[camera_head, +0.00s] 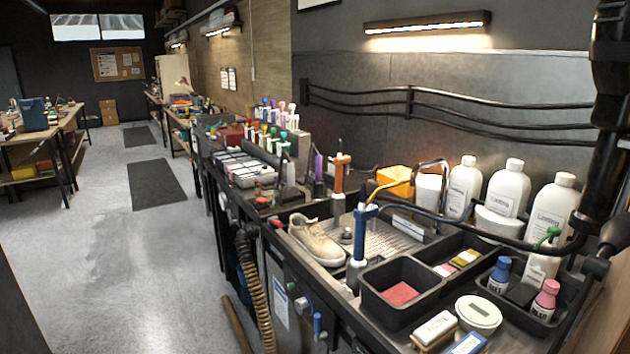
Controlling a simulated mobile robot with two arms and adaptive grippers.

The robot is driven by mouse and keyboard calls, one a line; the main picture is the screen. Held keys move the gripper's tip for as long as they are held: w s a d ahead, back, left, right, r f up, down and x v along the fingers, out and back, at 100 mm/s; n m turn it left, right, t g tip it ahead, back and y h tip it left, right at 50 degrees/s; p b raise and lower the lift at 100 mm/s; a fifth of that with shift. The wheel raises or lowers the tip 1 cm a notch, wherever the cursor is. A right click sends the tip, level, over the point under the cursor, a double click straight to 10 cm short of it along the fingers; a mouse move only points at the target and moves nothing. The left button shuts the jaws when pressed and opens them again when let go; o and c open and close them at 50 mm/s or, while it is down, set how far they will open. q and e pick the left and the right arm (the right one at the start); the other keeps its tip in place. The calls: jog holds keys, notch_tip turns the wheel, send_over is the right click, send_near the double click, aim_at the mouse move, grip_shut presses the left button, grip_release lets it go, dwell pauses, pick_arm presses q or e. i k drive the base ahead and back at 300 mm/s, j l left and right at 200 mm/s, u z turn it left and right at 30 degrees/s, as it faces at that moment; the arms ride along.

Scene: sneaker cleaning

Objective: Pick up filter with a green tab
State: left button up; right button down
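I cannot pick out a filter with a green tab for certain. A white bottle-like item with a green top (546,240) stands in the black tray at the right of the bench. Farther back, small items with green, yellow, red and blue tops (272,132) stand in a group; they are too small to tell apart. Neither of my grippers can be made out in the head view.
The bench holds a beige sneaker (316,241), a black bin with a red pad (366,284), white bottles (507,187) and a round white tub (478,314). A dark jointed arm or pipe (607,130) crosses the right edge. The floor aisle (100,250) at left is clear.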

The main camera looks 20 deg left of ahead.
aim_at(332, 167)
jog(key=j+u, duration=0.15)
jog(key=u, duration=1.45)
jog(key=i+l+u, duration=0.15)
jog(key=i, duration=1.6)
jog(key=i+j, duration=0.1)
jog(key=i, duration=1.9)
jog(key=i+z, duration=0.2)
jog(key=z, duration=0.3)
jog(key=i+j+z, duration=0.1)
jog(key=z, duration=0.4)
jog(key=i+j+z, duration=0.25)
jog(key=z, duration=0.25)
